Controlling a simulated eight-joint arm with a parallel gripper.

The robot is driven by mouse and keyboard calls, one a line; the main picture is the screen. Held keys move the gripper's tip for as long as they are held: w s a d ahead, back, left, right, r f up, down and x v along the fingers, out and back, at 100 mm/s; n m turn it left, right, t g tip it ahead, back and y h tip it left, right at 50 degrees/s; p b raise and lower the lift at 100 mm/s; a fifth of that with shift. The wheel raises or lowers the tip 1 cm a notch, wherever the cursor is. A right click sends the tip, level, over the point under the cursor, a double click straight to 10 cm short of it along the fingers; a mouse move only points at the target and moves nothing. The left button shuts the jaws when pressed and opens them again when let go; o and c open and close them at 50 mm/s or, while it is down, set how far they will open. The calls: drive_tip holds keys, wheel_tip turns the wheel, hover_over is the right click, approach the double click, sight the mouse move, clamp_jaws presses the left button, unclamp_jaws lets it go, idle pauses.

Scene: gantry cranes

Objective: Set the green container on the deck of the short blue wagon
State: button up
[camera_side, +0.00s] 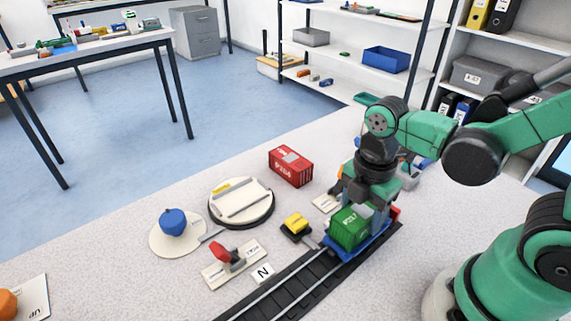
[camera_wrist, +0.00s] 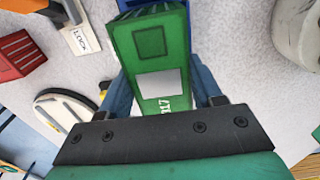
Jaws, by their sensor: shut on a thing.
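The green container (camera_side: 349,229) is upright, directly over the short blue wagon (camera_side: 371,245) on the track. Its underside is at the deck or just above it; I cannot tell whether they touch. My gripper (camera_side: 362,207) comes down from above and is shut on the container. In the wrist view the green container (camera_wrist: 152,60) sits between the two blue fingers of my gripper (camera_wrist: 163,92). Most of the wagon is hidden there behind the container.
The dark track (camera_side: 298,287) runs toward the lower left. A red container (camera_side: 290,166) stands behind on the table. A round turntable (camera_side: 240,204), a yellow button (camera_side: 296,224), a red lever (camera_side: 228,258) and a blue knob (camera_side: 173,221) lie left of the wagon.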

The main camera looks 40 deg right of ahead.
drive_tip(key=shift+f, duration=0.1)
drive_tip(key=o, duration=1.3)
drive_tip(key=shift+r, duration=3.5)
drive_tip(key=m, duration=0.2)
drive_tip(key=w+m+t, duration=0.1)
drive_tip(key=m, duration=0.1)
drive_tip(key=shift+w+d+t, duration=0.1)
drive_tip(key=shift+d+t, duration=0.1)
drive_tip(key=shift+t, duration=0.1)
drive_tip(key=w+m+t, duration=0.1)
drive_tip(key=m+t, duration=0.1)
drive_tip(key=m, duration=0.2)
drive_tip(key=w+d+r+m+t, duration=0.1)
drive_tip(key=m, duration=0.4)
drive_tip(key=w+m+t, duration=0.2)
drive_tip(key=m, duration=0.3)
drive_tip(key=shift+d+r+t, duration=0.25)
drive_tip(key=shift+r+t, duration=0.05)
